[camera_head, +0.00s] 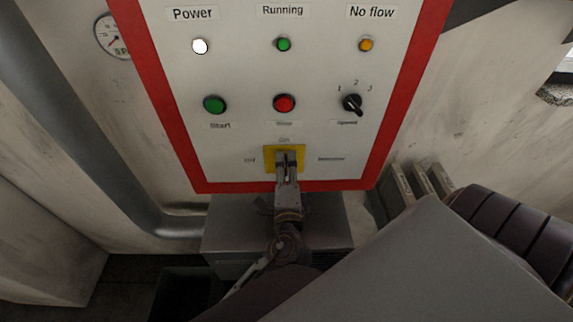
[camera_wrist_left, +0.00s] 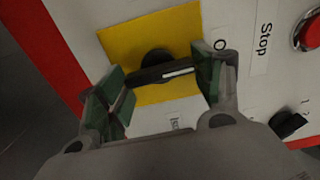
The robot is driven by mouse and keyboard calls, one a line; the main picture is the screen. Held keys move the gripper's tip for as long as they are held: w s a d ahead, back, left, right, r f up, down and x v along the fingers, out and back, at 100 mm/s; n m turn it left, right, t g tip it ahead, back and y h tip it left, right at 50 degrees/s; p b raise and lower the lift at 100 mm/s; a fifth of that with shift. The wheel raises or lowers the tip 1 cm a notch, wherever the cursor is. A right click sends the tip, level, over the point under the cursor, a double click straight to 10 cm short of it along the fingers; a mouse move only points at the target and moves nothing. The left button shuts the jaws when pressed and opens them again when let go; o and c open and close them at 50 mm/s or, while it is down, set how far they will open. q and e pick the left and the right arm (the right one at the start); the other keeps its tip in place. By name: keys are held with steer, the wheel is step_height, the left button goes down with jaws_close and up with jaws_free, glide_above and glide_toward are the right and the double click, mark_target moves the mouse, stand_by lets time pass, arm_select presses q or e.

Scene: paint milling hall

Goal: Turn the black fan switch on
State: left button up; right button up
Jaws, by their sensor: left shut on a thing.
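The black fan switch (camera_wrist_left: 148,76) sits on a yellow plate (camera_wrist_left: 185,30) low on the control panel. In the left wrist view its bar lies between my two green-padded fingertips, and its white mark points toward the label above the plate, partly hidden by a finger. My left gripper (camera_head: 287,158) is shut on the switch, one finger at each end of the bar. In the head view the gripper covers the switch and part of the yellow plate (camera_head: 269,153). My right gripper is not in view.
The panel (camera_head: 240,75) has a red frame. Above the switch are a green start button (camera_head: 214,104), a red stop button (camera_head: 284,103) and a black speed knob (camera_head: 352,104). The white power lamp (camera_head: 200,46) looks bright. A grey box (camera_head: 225,225) stands below the panel.

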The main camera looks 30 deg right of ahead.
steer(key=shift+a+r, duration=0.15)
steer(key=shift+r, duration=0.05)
arm_select(q)
steer(key=shift+f+m, duration=0.1)
steer(key=shift+m, duration=0.2)
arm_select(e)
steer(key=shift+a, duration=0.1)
arm_select(q)
steer(key=o, duration=1)
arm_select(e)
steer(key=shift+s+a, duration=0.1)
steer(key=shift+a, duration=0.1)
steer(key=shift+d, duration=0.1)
